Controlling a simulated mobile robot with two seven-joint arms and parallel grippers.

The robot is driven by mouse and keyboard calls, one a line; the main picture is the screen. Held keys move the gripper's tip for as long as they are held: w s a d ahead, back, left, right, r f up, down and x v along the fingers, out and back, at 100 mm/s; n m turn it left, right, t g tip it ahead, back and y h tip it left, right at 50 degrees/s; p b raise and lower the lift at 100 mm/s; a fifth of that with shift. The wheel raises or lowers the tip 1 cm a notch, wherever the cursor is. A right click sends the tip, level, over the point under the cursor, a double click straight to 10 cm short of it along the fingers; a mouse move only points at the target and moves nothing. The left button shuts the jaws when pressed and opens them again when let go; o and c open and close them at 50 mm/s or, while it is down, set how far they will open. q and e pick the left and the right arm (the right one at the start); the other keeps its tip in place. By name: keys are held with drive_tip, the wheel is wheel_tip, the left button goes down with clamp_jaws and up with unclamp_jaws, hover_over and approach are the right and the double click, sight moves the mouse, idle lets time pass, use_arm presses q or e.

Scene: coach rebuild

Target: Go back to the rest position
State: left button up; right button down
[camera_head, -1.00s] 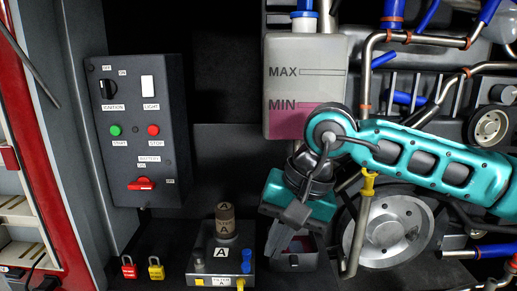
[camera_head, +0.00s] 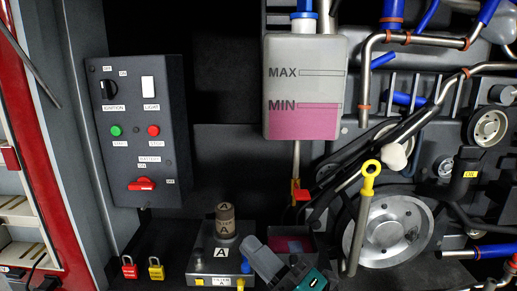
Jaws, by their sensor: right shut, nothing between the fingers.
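My right gripper (camera_head: 258,250) shows at the bottom middle, with its grey fingers and a bit of its teal body (camera_head: 314,282) at the lower frame edge. It is shut and empty. Its fingers overlap the right side of the filter block (camera_head: 208,266) in the picture; I cannot tell whether they touch. Most of the right arm is out of view. My left gripper is not in view.
A control panel (camera_head: 140,135) with switches stands at the left. Red (camera_head: 129,268) and yellow (camera_head: 156,269) padlocks sit below it. A coolant tank (camera_head: 305,88) with pink fluid hangs at the centre. A yellow-topped dipstick (camera_head: 369,180) stands before a large pulley (camera_head: 392,232).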

drive_tip(key=d+f+m+t+h, duration=0.2)
drive_tip(key=d+f+m+h, duration=0.55)
drive_tip(key=f+m, duration=0.4)
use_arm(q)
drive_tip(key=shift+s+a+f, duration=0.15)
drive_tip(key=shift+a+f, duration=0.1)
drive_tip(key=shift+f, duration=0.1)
use_arm(e)
drive_tip(key=s+d+f+m+g+h, duration=0.3)
drive_tip(key=s+d+f+m+h, duration=0.1)
drive_tip(key=f, duration=0.5)
drive_tip(key=s+d+f+m+g+h, duration=0.3)
drive_tip(key=s+d+f+m, duration=0.3)
drive_tip(key=s+f+m, duration=0.3)
drive_tip(key=shift+s+d+f+h, duration=0.3)
drive_tip(key=shift+f+h, duration=0.35)
drive_tip(key=shift+f, duration=0.05)
